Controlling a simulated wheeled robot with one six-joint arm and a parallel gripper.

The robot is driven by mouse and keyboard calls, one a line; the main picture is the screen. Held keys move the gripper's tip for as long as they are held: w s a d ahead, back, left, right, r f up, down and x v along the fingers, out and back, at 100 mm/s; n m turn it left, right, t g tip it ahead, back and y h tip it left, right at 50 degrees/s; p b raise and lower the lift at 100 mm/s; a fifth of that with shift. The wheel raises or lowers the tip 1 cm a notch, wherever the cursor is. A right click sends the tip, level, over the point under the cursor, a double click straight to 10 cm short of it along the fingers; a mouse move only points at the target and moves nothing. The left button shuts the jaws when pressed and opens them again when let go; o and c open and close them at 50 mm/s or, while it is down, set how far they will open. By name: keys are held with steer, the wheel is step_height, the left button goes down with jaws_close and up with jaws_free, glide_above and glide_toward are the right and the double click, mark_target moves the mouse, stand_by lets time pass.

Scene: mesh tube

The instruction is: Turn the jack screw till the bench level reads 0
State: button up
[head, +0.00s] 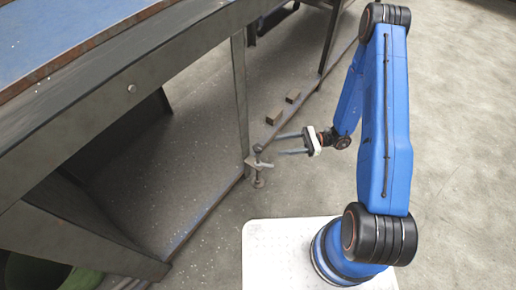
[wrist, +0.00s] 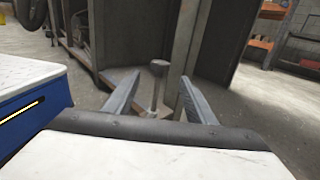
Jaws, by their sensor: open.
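The jack screw (head: 258,165) stands upright at the foot of the bench leg, with a round knob on top and a crossbar below it. It also shows in the wrist view (wrist: 158,82), between the two fingers and beyond them. My gripper (head: 279,144) is open, just right of the jack screw, with its fingers pointing left toward it. Nothing is between the fingertips that I can make out as held. The bench (head: 150,65) has a blue top and a dark metal frame. I cannot make out a level or its reading in either view.
The bench leg (head: 240,95) rises right behind the jack screw. The concrete floor on the right is open. Orange shelving (wrist: 262,45) stands far off in the wrist view.

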mark_target(258, 147)
steer(key=a, duration=0.3)
steer(key=s+a, duration=0.1)
steer(key=a, duration=0.7)
steer(key=shift+s, duration=0.2)
steer(key=c, duration=1)
